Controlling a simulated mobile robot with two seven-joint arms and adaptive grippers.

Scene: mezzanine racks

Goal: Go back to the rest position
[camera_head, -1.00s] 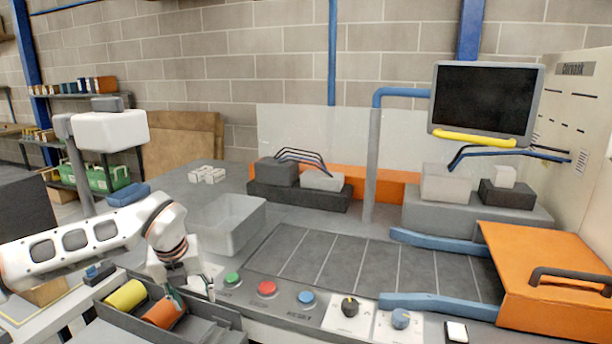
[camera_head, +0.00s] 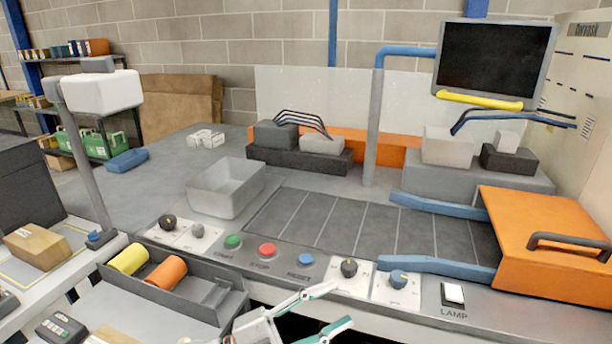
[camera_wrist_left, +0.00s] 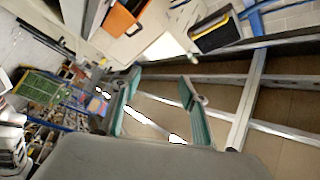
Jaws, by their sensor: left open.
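My left gripper (camera_head: 338,306) is at the bottom middle of the head view, in front of the control panel's front edge. Its two teal-lined fingers are spread apart with nothing between them. They also show apart and empty in the left wrist view (camera_wrist_left: 160,95), over a floor crossed by metal rails. Most of my left arm is out of the head view. My right gripper is in neither view.
A grey bin (camera_head: 200,295) with a yellow roll (camera_head: 128,259) and an orange roll (camera_head: 166,273) is to the left. The workbench carries buttons and knobs (camera_head: 267,250), an empty grey tray (camera_head: 226,190) and an orange hinged box (camera_head: 545,240).

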